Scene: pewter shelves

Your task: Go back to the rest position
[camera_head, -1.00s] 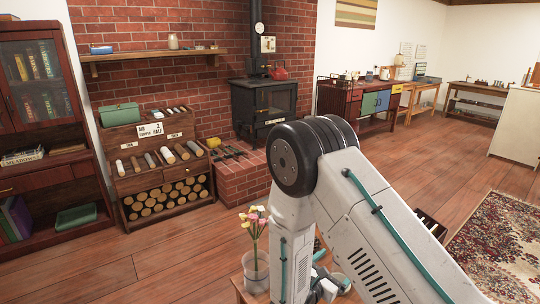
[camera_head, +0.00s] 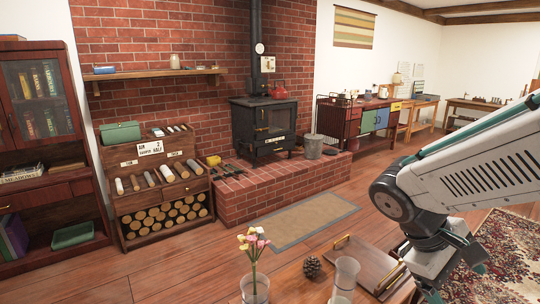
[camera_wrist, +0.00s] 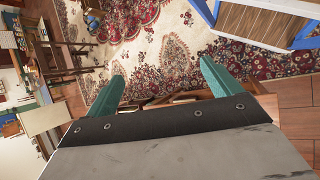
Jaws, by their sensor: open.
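My gripper (camera_wrist: 158,92) shows in the wrist view with its two teal fingers wide apart and nothing between them. It is open and empty, above the patterned rug (camera_wrist: 190,35). In the head view my arm is folded at the right side. The fingertips are not clearly seen there.
A wooden table (camera_head: 295,278) is in front, with a glass vase of flowers (camera_head: 255,285), a clear glass (camera_head: 344,280), a pine cone (camera_head: 312,266) and a wooden tray (camera_head: 365,262). A brick hearth (camera_head: 250,194) with a black stove (camera_head: 264,125) stands behind. A mat (camera_head: 305,222) lies on open floor.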

